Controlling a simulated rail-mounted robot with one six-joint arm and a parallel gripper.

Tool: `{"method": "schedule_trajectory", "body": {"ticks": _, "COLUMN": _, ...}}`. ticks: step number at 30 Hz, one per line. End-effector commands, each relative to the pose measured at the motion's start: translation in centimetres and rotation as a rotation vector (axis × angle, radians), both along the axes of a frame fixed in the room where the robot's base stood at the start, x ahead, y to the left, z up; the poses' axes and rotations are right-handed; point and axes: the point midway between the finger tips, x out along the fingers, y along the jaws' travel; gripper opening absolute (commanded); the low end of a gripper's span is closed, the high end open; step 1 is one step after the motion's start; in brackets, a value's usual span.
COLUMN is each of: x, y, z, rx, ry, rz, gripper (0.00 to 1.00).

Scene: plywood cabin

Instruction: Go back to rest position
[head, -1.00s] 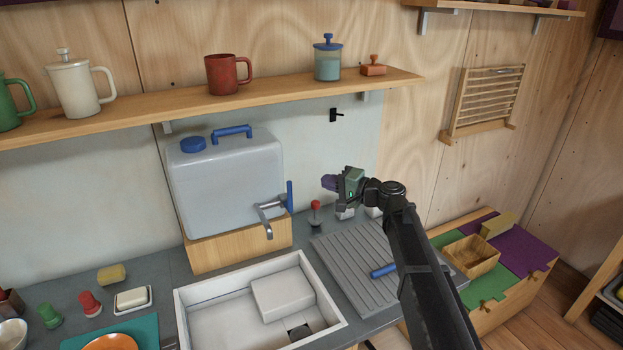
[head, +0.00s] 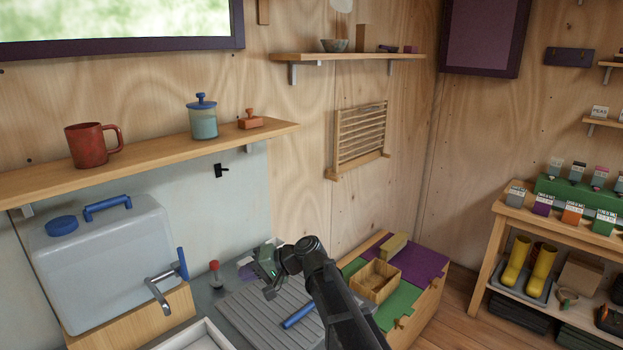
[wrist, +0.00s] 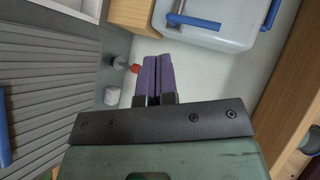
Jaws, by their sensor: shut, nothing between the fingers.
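My gripper (head: 246,270) is over the counter, above the back of the grey ribbed drainboard (head: 262,318). In the wrist view, the two purple fingers of my gripper (wrist: 155,62) lie side by side, shut, with nothing between them. A small red-topped item (head: 214,270) stands on the counter just left of my gripper. It also shows in the wrist view (wrist: 134,68), to the left of the fingertips.
The water container (head: 110,255) with its tap stands on a wooden block at the left. A shelf (head: 160,152) above holds a red mug (head: 92,146) and a blue-lidded jar (head: 203,120). A low chest with a wooden box (head: 376,283) stands at the right.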

Motion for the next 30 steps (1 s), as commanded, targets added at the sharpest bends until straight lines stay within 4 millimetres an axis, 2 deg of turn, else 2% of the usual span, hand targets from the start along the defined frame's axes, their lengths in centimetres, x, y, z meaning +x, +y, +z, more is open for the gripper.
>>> {"method": "schedule_trajectory", "body": {"ticks": 1, "x": -2.8, "y": -3.4, "z": -2.1, "rx": -0.137, "ry": -0.019, "rz": 0.017, "gripper": 0.00}}
{"method": "schedule_trajectory", "body": {"ticks": 2, "x": -4.1, "y": -5.7, "z": -3.5, "rx": -0.236, "ry": -0.028, "rz": 0.026, "gripper": 0.00}}
{"method": "schedule_trajectory", "body": {"ticks": 3, "x": -5.7, "y": -9.1, "z": -5.2, "rx": -0.367, "ry": -0.035, "rz": 0.031, "gripper": 0.00}}
{"method": "schedule_trajectory", "body": {"ticks": 5, "x": -8.0, "y": -14.3, "z": -7.2, "rx": -0.554, "ry": -0.033, "rz": 0.027, "gripper": 0.00}}
{"method": "schedule_trajectory", "body": {"ticks": 6, "x": -9.5, "y": -17.9, "z": -8.3, "rx": -0.671, "ry": -0.024, "rz": 0.017, "gripper": 0.00}}
{"method": "schedule_trajectory", "body": {"ticks": 8, "x": -11.8, "y": -23.1, "z": -9.4, "rx": -0.835, "ry": -0.005, "rz": -0.006, "gripper": 0.00}}
{"method": "schedule_trajectory", "body": {"ticks": 9, "x": -13.3, "y": -26.3, "z": -9.8, "rx": -0.931, "ry": 0.014, "rz": -0.025, "gripper": 0.00}}
{"method": "schedule_trajectory", "body": {"ticks": 12, "x": -16.6, "y": -32.7, "z": -10.2, "rx": -1.105, "ry": 0.058, "rz": -0.079, "gripper": 0.00}}
{"method": "schedule_trajectory", "body": {"ticks": 13, "x": -17.4, "y": -34.1, "z": -10.2, "rx": -1.138, "ry": 0.069, "rz": -0.097, "gripper": 0.00}}
{"method": "schedule_trajectory", "body": {"ticks": 15, "x": -18.6, "y": -36.4, "z": -10.2, "rx": -1.163, "ry": 0.090, "rz": -0.136, "gripper": 0.00}}
{"method": "schedule_trajectory", "body": {"ticks": 18, "x": -18.2, "y": -37.7, "z": -10.2, "rx": -1.158, "ry": 0.109, "rz": -0.167, "gripper": 0.00}}
{"method": "schedule_trajectory", "body": {"ticks": 30, "x": -18.1, "y": -37.7, "z": -10.2, "rx": -1.157, "ry": 0.109, "rz": -0.167, "gripper": 0.00}}
